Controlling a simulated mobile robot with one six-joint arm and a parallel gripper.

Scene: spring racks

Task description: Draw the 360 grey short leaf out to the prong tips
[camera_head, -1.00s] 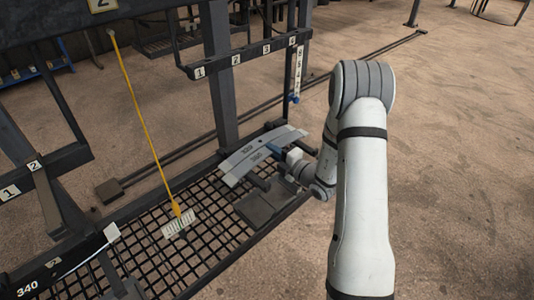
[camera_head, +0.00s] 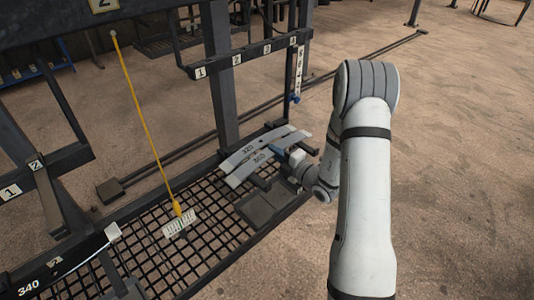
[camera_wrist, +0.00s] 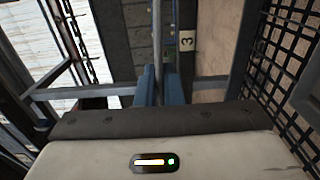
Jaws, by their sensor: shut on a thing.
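The 360 grey short leaf (camera_head: 245,172) lies at the near side of the rack, tilted, with its number facing the camera. A similar grey leaf marked 320 (camera_head: 241,155) lies just behind it, with a narrow gap between them. My gripper (camera_head: 276,150) is at the right part of the 360 leaf, its blue jaws shut on it. In the wrist view, the blue jaws (camera_wrist: 158,88) close on a thin grey edge (camera_wrist: 157,45). Most of the gripper's far side is hidden by the leaf and my arm.
Dark prongs (camera_head: 262,183) and a flat dark plate (camera_head: 260,207) lie just in front of the leaf. A mesh shelf (camera_head: 150,265) fills the lower left. A yellow cord (camera_head: 147,125) hangs to a white tag (camera_head: 180,223). A numbered rail (camera_head: 250,54) is above.

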